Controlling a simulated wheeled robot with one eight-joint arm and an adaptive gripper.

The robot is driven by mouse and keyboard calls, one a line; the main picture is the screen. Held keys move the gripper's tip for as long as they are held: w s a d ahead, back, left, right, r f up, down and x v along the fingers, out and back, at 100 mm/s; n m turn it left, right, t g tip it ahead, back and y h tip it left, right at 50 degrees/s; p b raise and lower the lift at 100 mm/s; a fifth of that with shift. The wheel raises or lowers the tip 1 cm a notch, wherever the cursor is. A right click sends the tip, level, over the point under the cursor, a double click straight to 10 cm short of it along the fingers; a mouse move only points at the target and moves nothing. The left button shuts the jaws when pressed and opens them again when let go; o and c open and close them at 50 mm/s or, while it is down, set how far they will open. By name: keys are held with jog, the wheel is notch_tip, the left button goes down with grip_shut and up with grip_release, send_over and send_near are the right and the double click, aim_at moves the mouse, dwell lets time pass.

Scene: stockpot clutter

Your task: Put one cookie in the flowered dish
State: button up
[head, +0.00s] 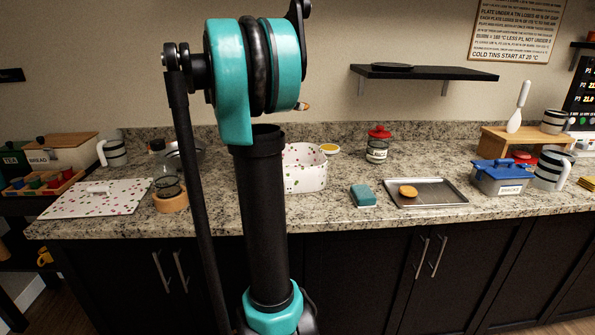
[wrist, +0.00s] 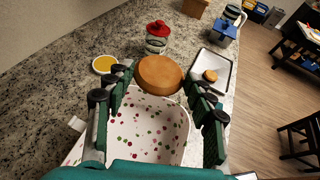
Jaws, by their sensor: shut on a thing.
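In the wrist view my gripper (wrist: 159,82) is shut on a round brown cookie (wrist: 158,73), held between the fingertips. The flowered dish (wrist: 150,128), white with red and green spots, lies below the fingers and cookie in that view. In the head view the dish (head: 306,168) stands on the counter, its left part hidden by my arm. My gripper is mostly hidden behind the arm there; a small brown edge, likely the held cookie, shows above the dish. Another cookie (head: 408,191) lies on a metal tray (head: 440,201); it also shows in the wrist view (wrist: 210,75).
A red-lidded jar (head: 377,147) and a small yellow-filled dish (head: 329,149) stand behind. A teal sponge (head: 363,195) lies between dish and tray. A blue-lidded box (head: 500,180) stands right of the tray. A spotted board (head: 97,198) lies at left.

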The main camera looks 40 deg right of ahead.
notch_tip(320, 180, down, 20)
jog(key=shift+d+r, duration=0.1)
dwell(0.5)
jog(key=shift+f, duration=0.65)
jog(key=o, duration=1)
jog(key=shift+c, duration=0.2)
jog(key=shift+r, duration=0.6)
jog(key=v, duration=1.2)
